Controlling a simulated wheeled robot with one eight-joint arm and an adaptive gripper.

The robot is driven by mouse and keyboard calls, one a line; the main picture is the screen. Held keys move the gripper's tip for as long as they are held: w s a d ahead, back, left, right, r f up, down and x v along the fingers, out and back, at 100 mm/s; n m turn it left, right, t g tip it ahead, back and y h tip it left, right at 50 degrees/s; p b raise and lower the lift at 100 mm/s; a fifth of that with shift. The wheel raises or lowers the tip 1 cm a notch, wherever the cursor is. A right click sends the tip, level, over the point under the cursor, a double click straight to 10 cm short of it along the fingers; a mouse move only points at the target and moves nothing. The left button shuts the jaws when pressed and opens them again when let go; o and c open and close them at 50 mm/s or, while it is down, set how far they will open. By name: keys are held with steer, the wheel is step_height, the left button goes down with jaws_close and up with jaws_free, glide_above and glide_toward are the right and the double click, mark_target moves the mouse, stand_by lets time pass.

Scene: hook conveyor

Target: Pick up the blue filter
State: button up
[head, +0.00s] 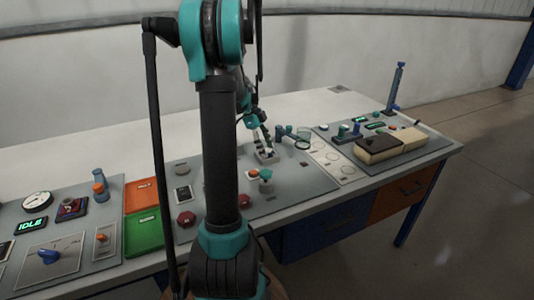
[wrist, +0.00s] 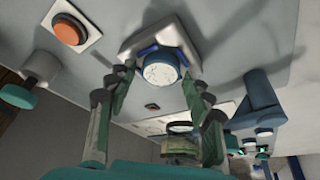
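A round blue part with a pale, speckled end face (wrist: 160,70), likely the blue filter, sits in a white square holder (wrist: 187,45) at the top middle of the wrist view. My gripper (wrist: 157,84) is open, with its two green fingers apart on the left and right, their tips near the blue part. I cannot tell whether they touch it. In the head view my gripper (head: 262,133) is above the pale holder (head: 266,157) on the grey middle panel, and the blue part cannot be made out there.
A magnifier ring (head: 303,141) and blue-grey knobs (head: 281,131) stand right of the holder. A teal-topped knob (head: 265,175) and red buttons (head: 186,219) are in front. Orange (head: 140,194) and green (head: 143,231) trays lie left. A brown-and-cream box (head: 391,146) is at right.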

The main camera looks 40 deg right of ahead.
steer(key=c, duration=0.7)
steer(key=shift+c, duration=0.2)
steer(key=shift+r, duration=0.15)
